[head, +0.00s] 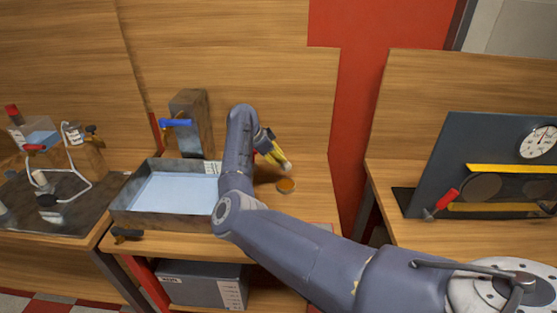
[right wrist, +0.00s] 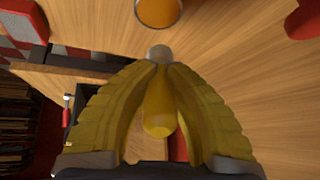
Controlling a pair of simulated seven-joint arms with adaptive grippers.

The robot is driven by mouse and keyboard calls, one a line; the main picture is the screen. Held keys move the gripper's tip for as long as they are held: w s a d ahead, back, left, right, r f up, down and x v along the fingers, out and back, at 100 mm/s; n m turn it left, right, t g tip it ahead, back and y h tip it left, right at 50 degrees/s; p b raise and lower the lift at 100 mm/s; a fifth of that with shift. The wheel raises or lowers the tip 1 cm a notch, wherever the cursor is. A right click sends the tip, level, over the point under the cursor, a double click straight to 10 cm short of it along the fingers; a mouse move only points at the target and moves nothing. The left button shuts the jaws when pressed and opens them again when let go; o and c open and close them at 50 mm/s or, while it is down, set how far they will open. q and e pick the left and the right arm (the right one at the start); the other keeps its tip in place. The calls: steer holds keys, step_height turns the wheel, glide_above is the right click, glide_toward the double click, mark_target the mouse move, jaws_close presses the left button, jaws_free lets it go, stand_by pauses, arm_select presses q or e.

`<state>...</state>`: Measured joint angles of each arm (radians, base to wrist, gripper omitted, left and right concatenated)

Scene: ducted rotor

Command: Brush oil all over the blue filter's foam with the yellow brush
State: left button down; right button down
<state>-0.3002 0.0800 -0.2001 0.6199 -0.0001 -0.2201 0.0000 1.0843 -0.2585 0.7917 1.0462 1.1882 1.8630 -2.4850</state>
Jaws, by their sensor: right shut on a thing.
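My right gripper (head: 270,149) is shut on the yellow brush (head: 278,158), above the right part of the middle bench. The brush's pale end points down to the right, towards a small round dish of amber oil (head: 286,185). In the right wrist view the brush (right wrist: 158,108) sits between my ribbed yellow fingers, its pale end just beyond the fingertips. The oil dish (right wrist: 158,10) shows past that end, apart from it. I cannot make out a blue filter with foam; my right arm hides part of the bench. My left gripper is not in view.
A metal tank of pale blue liquid (head: 118,213) stands left of my right arm, with a blue-handled tap on a post (head: 175,122) behind it. A gauge panel (head: 450,140) stands on the right bench. A gap separates the benches. Bare wood surrounds the oil dish.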

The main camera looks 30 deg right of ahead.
steer(key=shift+a+f, duration=0.15)
steer(key=shift+f, duration=2.95)
steer(key=shift+f, duration=0.7)
steer(key=shift+r, duration=3.55)
steer(key=shift+f, duration=3.5)
steer(key=shift+r, duration=3.6)
